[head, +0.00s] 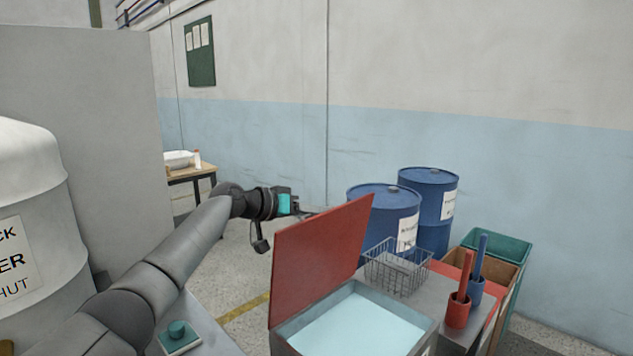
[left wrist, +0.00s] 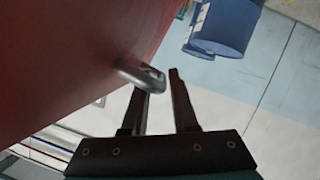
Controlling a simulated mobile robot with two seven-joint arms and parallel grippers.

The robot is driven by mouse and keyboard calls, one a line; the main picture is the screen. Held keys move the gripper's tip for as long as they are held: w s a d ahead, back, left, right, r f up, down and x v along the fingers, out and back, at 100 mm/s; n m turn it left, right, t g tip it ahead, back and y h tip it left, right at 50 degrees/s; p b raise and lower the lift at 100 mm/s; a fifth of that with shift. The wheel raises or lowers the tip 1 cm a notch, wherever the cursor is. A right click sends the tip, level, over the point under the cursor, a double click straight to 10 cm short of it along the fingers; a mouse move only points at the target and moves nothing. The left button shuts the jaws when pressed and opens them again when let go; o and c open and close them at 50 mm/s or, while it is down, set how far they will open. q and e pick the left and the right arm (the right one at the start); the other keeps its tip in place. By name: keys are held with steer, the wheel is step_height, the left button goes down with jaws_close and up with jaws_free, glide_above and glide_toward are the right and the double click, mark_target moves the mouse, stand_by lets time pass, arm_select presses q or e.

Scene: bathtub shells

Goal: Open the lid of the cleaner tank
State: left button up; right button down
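The cleaner tank (head: 429,338) is a grey box at the bottom centre of the head view, with pale blue liquid (head: 355,325) inside. Its red lid (head: 318,255) stands raised and tilted, hinged side low, so the tank is open. My left gripper (head: 306,212) is behind the lid near its upper edge. In the left wrist view the red lid (left wrist: 70,60) fills the upper left, with a metal handle (left wrist: 138,73) on it. My left gripper's fingers (left wrist: 160,80) are apart. The handle's end reaches by the left fingertip, with a gap to the right finger; contact is unclear.
A wire basket (head: 397,268) and red and blue brush pots (head: 457,311) stand right of the tank. Two blue drums (head: 385,212) stand behind. A white tank (head: 30,230) is at the left.

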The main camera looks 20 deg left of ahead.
arm_select(q)
step_height(320, 180, up, 20)
steer(key=p, duration=0.3)
steer(key=shift+f+p, duration=0.25)
steer(key=shift+p, duration=0.05)
steer(key=shift+r, duration=0.1)
